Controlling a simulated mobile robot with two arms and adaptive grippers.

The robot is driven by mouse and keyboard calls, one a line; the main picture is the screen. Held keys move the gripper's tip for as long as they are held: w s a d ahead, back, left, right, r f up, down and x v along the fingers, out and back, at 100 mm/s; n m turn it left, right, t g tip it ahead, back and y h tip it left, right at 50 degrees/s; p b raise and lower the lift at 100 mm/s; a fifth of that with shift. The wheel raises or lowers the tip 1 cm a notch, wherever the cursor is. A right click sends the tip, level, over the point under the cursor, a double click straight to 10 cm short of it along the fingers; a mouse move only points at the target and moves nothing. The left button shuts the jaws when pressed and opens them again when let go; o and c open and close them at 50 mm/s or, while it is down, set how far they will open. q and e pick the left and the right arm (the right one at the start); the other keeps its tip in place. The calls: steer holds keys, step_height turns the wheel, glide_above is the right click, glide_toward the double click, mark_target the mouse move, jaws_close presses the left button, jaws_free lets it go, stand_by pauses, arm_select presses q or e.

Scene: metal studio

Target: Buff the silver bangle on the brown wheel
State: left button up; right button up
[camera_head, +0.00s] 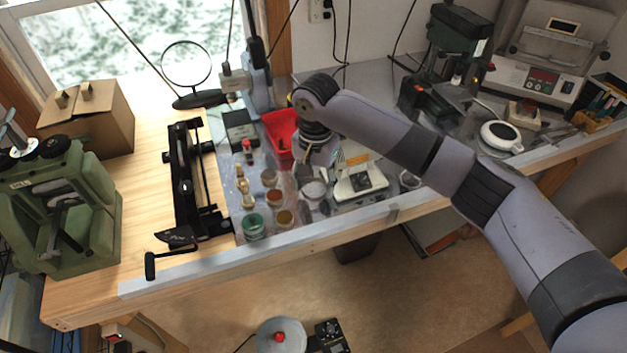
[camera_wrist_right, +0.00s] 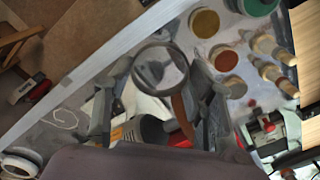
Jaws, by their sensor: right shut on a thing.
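My right gripper (camera_head: 316,158) is over the bench, pointing down, and its arm hides most of it in the head view. In the right wrist view its fingers (camera_wrist_right: 158,92) are shut on the silver bangle (camera_wrist_right: 137,58), a plain grey ring held between the tips. A brown rounded shape (camera_wrist_right: 182,112), perhaps the edge of the brown wheel, shows just beyond the bangle's lower right. I cannot tell whether they touch. In the head view I cannot make out the bangle or the wheel for certain. My left gripper is not in view.
A red bin (camera_head: 280,133) stands close to the gripper. Several small tubs, including a green one (camera_head: 252,225), are on the bench to the left. A white device (camera_head: 362,187) is right of the gripper. A black long tool (camera_head: 185,190) and green press (camera_head: 65,205) are farther left.

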steer(key=shift+w+d+r+p, duration=0.2)
steer(key=shift+w+p, duration=0.1)
steer(key=shift+p, duration=1.05)
stand_by(1.1)
steer(key=shift+d+f+p, duration=0.1)
steer(key=shift+d+p, duration=0.1)
steer(key=shift+p, duration=1.4)
stand_by(1.4)
steer(key=shift+a+p, duration=0.15)
steer(key=shift+p, duration=0.4)
stand_by(0.5)
